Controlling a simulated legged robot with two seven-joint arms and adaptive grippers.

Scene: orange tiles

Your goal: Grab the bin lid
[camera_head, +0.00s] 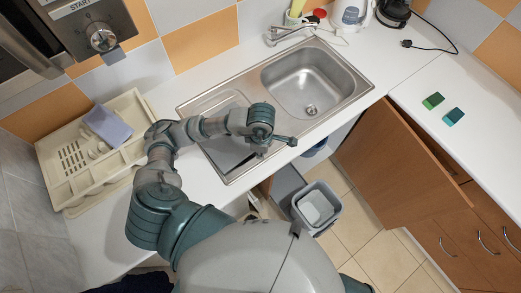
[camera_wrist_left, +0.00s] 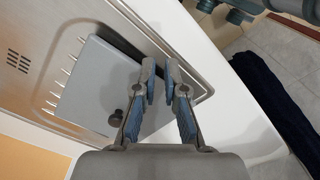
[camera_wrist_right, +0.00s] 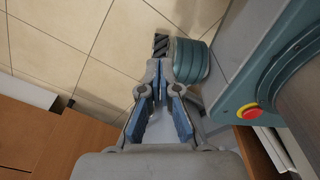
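A flat grey lid with a small dark knob lies on the sink's drainboard. In the left wrist view the lid (camera_wrist_left: 88,85) is left of my fingers, with its knob (camera_wrist_left: 115,118) beside the left finger. In the head view the lid (camera_head: 226,152) is partly covered by my left arm. My left gripper (camera_head: 290,141) is over the sink's front edge. Its fingers (camera_wrist_left: 160,68) are slightly apart with nothing between them. A grey bin (camera_head: 301,219) stands open below the counter with something pale inside. My right gripper (camera_wrist_right: 159,72) holds nothing visible; its fingertips are close together above the floor.
The sink basin (camera_head: 312,84) is empty. A cream dish rack (camera_head: 70,187) stands at left. An open cabinet door (camera_head: 392,160) stands right of the bin. Green (camera_head: 433,101) and teal (camera_head: 453,117) blocks lie on the right counter. A kettle (camera_head: 350,14) stands at the back.

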